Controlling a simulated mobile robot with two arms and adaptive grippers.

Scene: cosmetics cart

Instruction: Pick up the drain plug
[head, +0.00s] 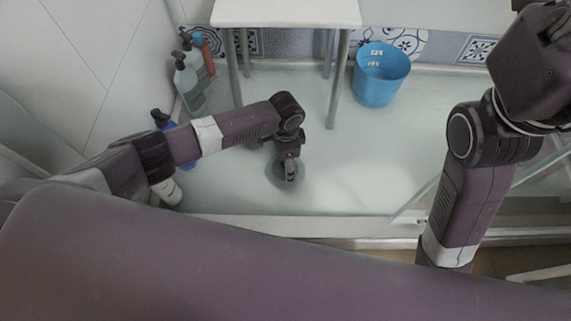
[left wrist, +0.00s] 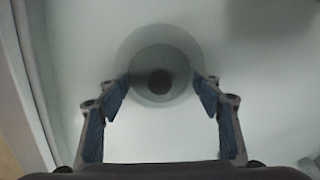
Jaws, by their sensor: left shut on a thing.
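The drain plug (left wrist: 158,58) is a round grey disc with a dark round centre, low in the middle of the left wrist view. A wider grey ring (left wrist: 130,42) surrounds it. My left gripper (left wrist: 162,86) has its two blue-padded fingers on opposite sides of the plug, shut on it. In the head view my left gripper (head: 290,173) points down at the shower floor, over a darker grey round patch (head: 275,176); the fingers hide much of it there. I cannot tell whether the plug is lifted. My right arm is at the right; its gripper is not in view.
A white stool (head: 286,12) stands behind my left gripper, with its legs (head: 338,80) close by. Several bottles (head: 188,85) stand along the left wall. A blue bucket (head: 380,75) stands at the back right. A white ledge (head: 350,228) runs along the front.

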